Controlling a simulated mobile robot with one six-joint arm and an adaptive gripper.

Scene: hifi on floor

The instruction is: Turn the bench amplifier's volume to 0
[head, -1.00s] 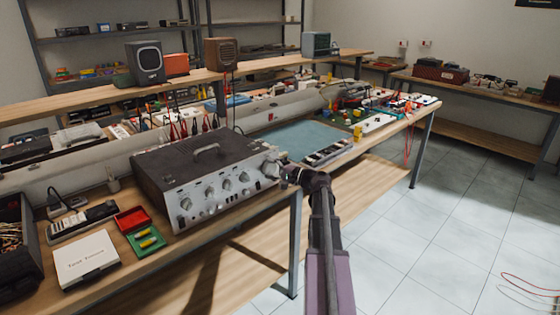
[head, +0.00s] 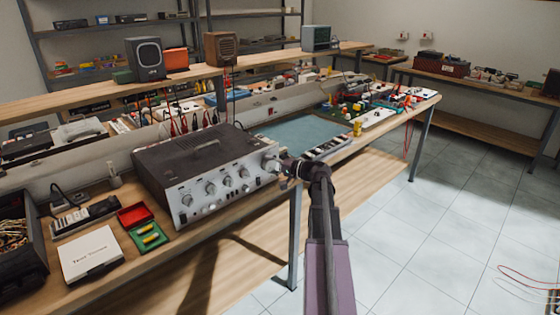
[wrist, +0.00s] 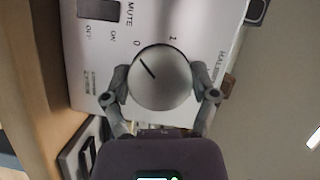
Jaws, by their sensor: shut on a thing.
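The bench amplifier (head: 205,170) is a dark-topped box with a silver front on the bench, with several knobs. My gripper (head: 282,166) is at the right end of its front. In the wrist view, my gripper (wrist: 160,92) is shut on a round silver volume knob (wrist: 165,90), one finger on each side. The knob's dark pointer line slants up-left, close to the printed 0 and away from the 1. A MUTE switch (wrist: 98,10) with ON and OFF marks is up-left of the knob. In the head view, the gripper partly hides the knob.
The wooden bench (head: 100,275) also holds a white box (head: 90,254), a red tray (head: 134,214) and a green tray (head: 150,237) left of the amplifier. A blue-green mat (head: 300,134) lies behind right. Open tiled floor (head: 430,235) is at right.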

